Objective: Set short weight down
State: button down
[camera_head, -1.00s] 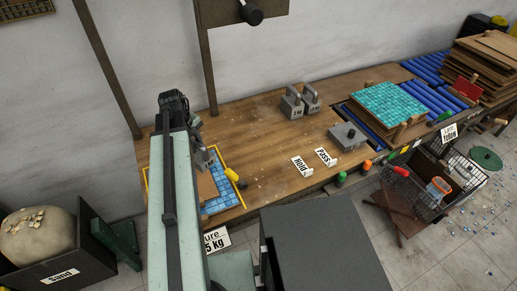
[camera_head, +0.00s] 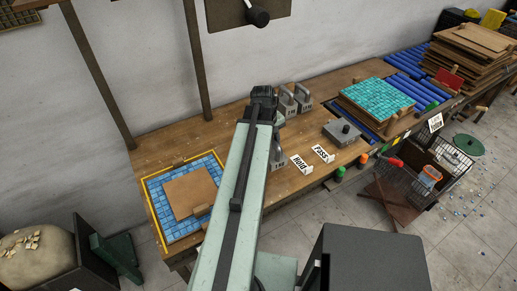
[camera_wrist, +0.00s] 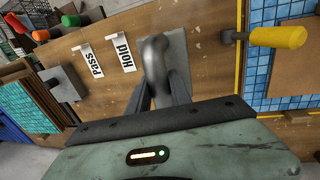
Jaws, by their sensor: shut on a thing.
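My gripper (camera_wrist: 163,92) is shut on the looped handle of a grey metal weight (camera_wrist: 180,50). In the head view my arm hides most of the gripper, and part of the weight (camera_head: 279,160) shows just right of the arm, over the bench. It is left of the white "Hold" card (camera_head: 301,164). I cannot tell whether the weight touches the bench top. In the wrist view the "Hold" card (camera_wrist: 123,52) and the "Pass" card (camera_wrist: 90,60) stand left of the weight.
Two handled weights (camera_head: 294,100) stand at the back of the bench (camera_head: 225,125). A grey block with a knob (camera_head: 342,133) is to the right. A yellow-handled trowel (camera_wrist: 275,37) lies by the blue mosaic sheet (camera_head: 160,196) in its yellow outline. Bare wood lies between.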

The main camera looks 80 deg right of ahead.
jog(key=shift+w+a, duration=0.15)
jog(key=shift+w, duration=0.2)
jog(key=shift+w+f+b, duration=0.2)
jog(key=shift+f+b, duration=0.2)
notch_tip(320, 180, down, 10)
jog(key=b, duration=1)
jog(key=c, duration=1.2)
grip_release()
jog(key=shift+r, duration=0.15)
jog(key=shift+o, duration=0.2)
jog(key=r+p, duration=0.4)
jog(key=w+a+r+p, duration=0.1)
jog(key=r+p, duration=0.7)
jog(key=shift+w+a+r, duration=0.15)
jog(key=shift+w+a, duration=0.15)
jog(key=shift+w, duration=0.1)
